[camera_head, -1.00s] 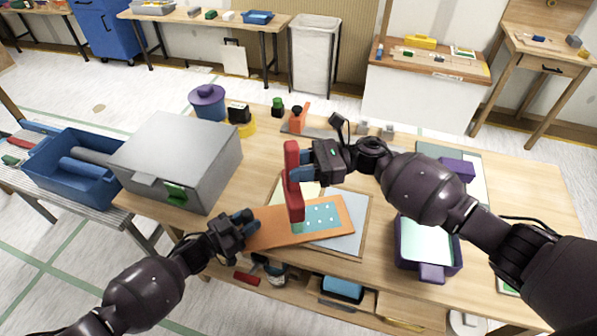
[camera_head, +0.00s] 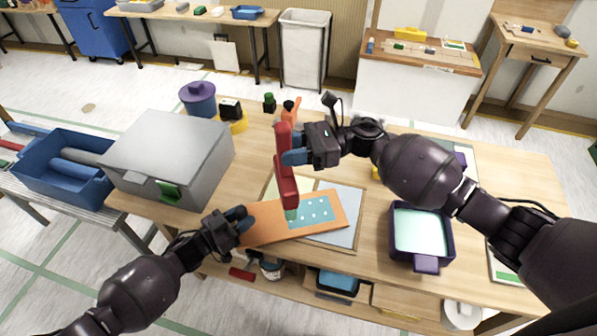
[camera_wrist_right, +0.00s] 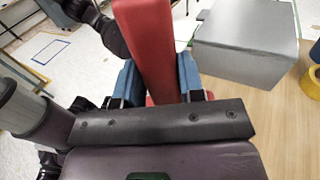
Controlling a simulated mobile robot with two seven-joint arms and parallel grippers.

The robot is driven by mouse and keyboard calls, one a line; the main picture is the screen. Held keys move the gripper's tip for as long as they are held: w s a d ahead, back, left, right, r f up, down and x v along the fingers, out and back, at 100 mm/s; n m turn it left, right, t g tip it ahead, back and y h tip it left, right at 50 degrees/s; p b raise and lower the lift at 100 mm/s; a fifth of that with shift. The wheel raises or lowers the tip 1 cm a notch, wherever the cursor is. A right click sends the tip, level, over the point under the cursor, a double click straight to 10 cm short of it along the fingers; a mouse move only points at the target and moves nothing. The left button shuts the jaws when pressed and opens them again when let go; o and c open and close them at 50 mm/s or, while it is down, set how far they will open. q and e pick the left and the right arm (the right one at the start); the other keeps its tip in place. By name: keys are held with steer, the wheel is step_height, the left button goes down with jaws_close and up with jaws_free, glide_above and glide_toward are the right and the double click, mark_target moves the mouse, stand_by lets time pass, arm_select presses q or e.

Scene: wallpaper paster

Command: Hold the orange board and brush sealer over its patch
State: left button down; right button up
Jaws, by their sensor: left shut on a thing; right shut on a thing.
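The orange board (camera_head: 265,224) lies at the front of the wooden table, over a framed panel. Its light-blue patch (camera_head: 318,211) with white dots is on its right part. My left gripper (camera_head: 240,222) is shut on the board's left end. My right gripper (camera_head: 290,157) is shut on the red handle of the brush (camera_head: 284,165), held upright above the board. The brush's pale green tip (camera_head: 291,214) is at the patch's left edge; I cannot tell whether it touches. The red handle also fills the middle of the right wrist view (camera_wrist_right: 150,50), between blue fingertips.
A grey box (camera_head: 170,155) stands left on the table. A purple tray (camera_head: 420,235) with pale green contents stands right of the board. A blue pot (camera_head: 198,100) and yellow tape roll (camera_head: 236,124) are at the back. A blue bin (camera_head: 62,170) is at far left.

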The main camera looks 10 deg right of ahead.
arm_select(q)
steer(key=c, duration=0.7)
jaws_free()
steer(key=v, duration=1.2)
steer(key=shift+s+f, duration=0.1)
